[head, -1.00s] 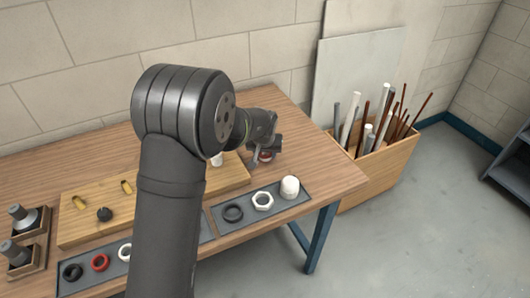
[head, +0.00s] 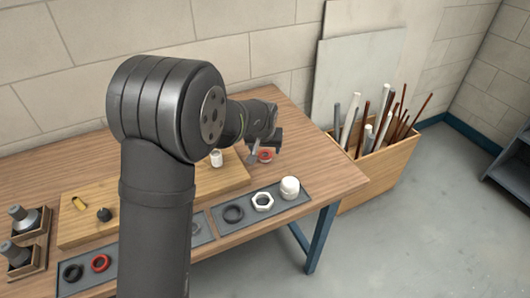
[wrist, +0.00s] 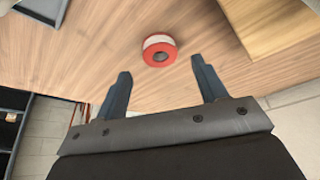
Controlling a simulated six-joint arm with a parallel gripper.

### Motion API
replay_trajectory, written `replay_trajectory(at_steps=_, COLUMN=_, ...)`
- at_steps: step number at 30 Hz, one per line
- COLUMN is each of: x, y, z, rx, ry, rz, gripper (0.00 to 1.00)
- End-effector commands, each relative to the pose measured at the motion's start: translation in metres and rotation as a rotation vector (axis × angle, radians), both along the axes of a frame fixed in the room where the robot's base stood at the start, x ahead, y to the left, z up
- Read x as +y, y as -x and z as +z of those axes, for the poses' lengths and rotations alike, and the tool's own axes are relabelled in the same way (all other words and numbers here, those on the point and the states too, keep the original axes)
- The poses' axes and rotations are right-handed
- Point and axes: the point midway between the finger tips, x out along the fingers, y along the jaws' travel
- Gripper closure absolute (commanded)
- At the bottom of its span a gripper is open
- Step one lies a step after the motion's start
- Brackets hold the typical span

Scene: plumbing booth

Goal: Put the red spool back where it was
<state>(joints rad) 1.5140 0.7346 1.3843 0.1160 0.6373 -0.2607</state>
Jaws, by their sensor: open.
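The red spool (wrist: 159,50) is a small red-rimmed roll with white tape. It sits flat on bare wooden table. In the head view the red spool (head: 265,156) is near the table's right end, partly behind the gripper. My gripper (wrist: 163,82) is open and empty in the wrist view. The spool lies beyond the fingertips, between their lines and apart from both. In the head view my gripper (head: 257,150) is just by the spool, its fingers partly hidden.
A wooden board (head: 235,178) with a white fitting (head: 216,158) lies left of the spool. A grey tray (head: 240,222) in front holds a black ring, a white nut (head: 263,201) and a white cap (head: 290,187). A bin of pipes (head: 385,165) stands beyond the table's right edge.

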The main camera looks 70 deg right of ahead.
Motion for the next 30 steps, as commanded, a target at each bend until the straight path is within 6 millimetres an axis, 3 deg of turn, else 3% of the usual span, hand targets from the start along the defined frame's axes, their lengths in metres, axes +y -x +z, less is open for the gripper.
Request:
replay_trajectory(at_steps=6, x=0.016, y=0.004, z=0.042, rx=0.0, ry=0.003, rz=0.0, gripper=0.35)
replay_trajectory(at_steps=12, x=0.026, y=0.006, z=0.065, rx=0.0, ry=0.001, rz=0.0, gripper=0.35)
replay_trajectory(at_steps=20, x=0.029, y=0.007, z=0.072, rx=0.0, ry=0.0, rz=0.0, gripper=0.35)
replay_trajectory(at_steps=30, x=0.027, y=0.006, z=0.065, rx=0.0, ry=-0.002, rz=0.0, gripper=0.35)
